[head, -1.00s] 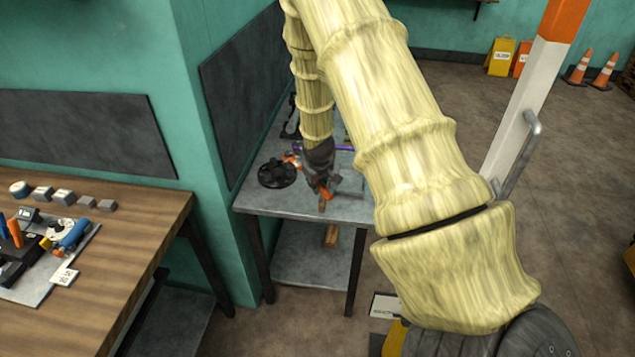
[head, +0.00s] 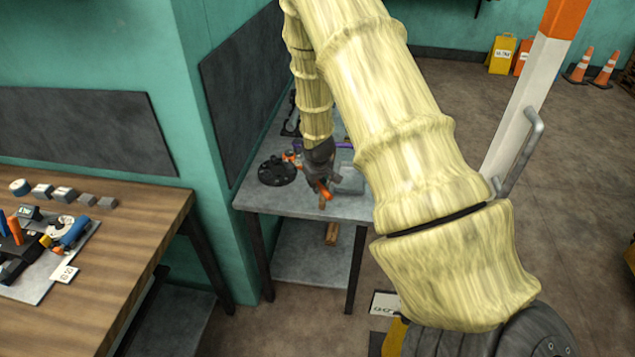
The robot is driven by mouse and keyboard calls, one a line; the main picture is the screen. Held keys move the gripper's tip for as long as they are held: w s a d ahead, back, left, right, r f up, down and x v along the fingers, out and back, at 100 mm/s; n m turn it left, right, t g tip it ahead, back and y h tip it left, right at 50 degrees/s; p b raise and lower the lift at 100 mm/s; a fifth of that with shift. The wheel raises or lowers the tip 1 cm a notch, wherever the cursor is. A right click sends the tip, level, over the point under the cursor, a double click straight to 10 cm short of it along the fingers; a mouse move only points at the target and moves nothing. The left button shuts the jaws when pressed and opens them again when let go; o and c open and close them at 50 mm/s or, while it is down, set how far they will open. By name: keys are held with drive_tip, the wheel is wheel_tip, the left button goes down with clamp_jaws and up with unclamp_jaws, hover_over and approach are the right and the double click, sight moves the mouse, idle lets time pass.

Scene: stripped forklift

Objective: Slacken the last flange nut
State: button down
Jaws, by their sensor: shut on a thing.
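My gripper (head: 320,180) is small and dark in the head view, at the end of my pale yellow arm, low over the grey metal table (head: 258,203). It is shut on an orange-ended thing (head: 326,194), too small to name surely. A black round flange-like part (head: 277,171) lies on the table just left of my gripper, with a bit of orange (head: 290,156) beside it. No nut can be made out at this size. My arm hides the right part of the table.
A grey block-like thing (head: 350,179) is right of my gripper. A wooden bench (head: 150,215) with tools stands at the left, past a green wall corner (head: 215,130). A white and orange post (head: 520,100) stands at the right. A wooden piece (head: 332,234) lies on the lower shelf.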

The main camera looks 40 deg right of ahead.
drive_tip(key=shift+f+b, duration=0.6)
drive_tip(key=shift+f, duration=0.6)
